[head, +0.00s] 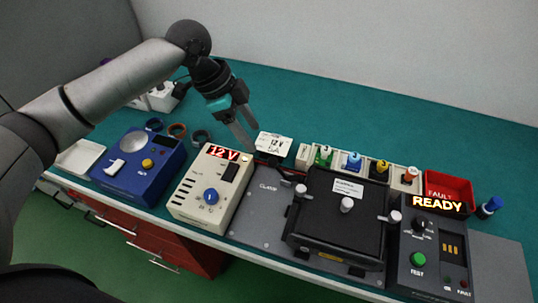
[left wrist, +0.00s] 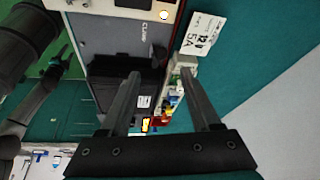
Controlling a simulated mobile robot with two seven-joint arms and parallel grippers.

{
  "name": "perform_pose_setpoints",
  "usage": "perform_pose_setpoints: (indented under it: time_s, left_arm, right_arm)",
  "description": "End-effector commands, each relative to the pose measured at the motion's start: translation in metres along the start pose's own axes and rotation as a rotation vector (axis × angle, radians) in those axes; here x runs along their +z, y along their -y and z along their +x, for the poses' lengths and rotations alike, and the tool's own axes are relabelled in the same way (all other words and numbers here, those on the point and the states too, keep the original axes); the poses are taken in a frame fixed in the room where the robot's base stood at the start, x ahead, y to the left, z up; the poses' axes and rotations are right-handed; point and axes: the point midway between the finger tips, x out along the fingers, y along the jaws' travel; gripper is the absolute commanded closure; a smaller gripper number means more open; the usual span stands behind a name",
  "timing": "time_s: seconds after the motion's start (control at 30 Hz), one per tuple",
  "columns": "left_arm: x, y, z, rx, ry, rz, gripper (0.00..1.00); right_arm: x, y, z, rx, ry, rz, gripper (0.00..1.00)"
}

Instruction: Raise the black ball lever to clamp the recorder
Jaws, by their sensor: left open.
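The recorder (head: 335,217) is a black box on a grey plate (head: 248,222) marked CLAMP; it also shows in the left wrist view (left wrist: 118,72). A small dark part, perhaps the black ball lever (head: 267,159), sits at the plate's back left corner; a dark knob shows near the plate's edge in the left wrist view (left wrist: 160,52). I cannot make out the lever's angle. My left gripper (head: 248,146) is open and empty, above and just behind that corner, pointing down. In the left wrist view, what seems my right gripper (left wrist: 62,58) shows small at the left.
A cream 12 V supply (head: 205,190) stands left of the plate, with a blue unit (head: 138,167) beyond. A 12V 5A card (head: 273,146) stands behind. A row of coloured plugs, a red bin (head: 450,188) and a READY test box (head: 425,245) are right.

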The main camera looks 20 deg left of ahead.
Motion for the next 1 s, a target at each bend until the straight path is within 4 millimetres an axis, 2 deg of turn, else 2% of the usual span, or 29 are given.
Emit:
perform_pose_setpoints:
  time_s: [0.03, 0.2, 0.43, 0.6, 0.9, 1.0]
  left_arm:
    - [0.0, -0.001, 0.014, 0.004, 0.0, 0.0, 0.36]
    - [0.0, -0.001, 0.051, 0.004, -0.001, 0.0, 0.36]
    - [0.0, -0.001, 0.088, 0.002, 0.0, -0.001, 0.36]
    - [0.0, 0.0, 0.1, -0.001, 0.0, 0.0, 0.36]
    - [0.0, 0.0, 0.102, -0.001, 0.0, 0.0, 0.36]
    - [0.0, 0.0, 0.102, -0.001, 0.0, 0.0, 0.46]
  right_arm:
    - [-0.001, 0.0, 0.003, 0.0, -0.001, 0.0, 0.5]
    - [-0.007, -0.001, 0.008, 0.002, -0.012, 0.0, 0.5]
    - [-0.018, -0.002, 0.012, 0.003, -0.031, 0.0, 0.5]
    - [-0.018, -0.002, 0.014, 0.003, -0.031, 0.0, 0.5]
    - [-0.017, -0.002, 0.014, 0.003, -0.029, 0.0, 0.5]
    - [-0.016, -0.002, 0.014, 0.003, -0.028, 0.0, 0.5]
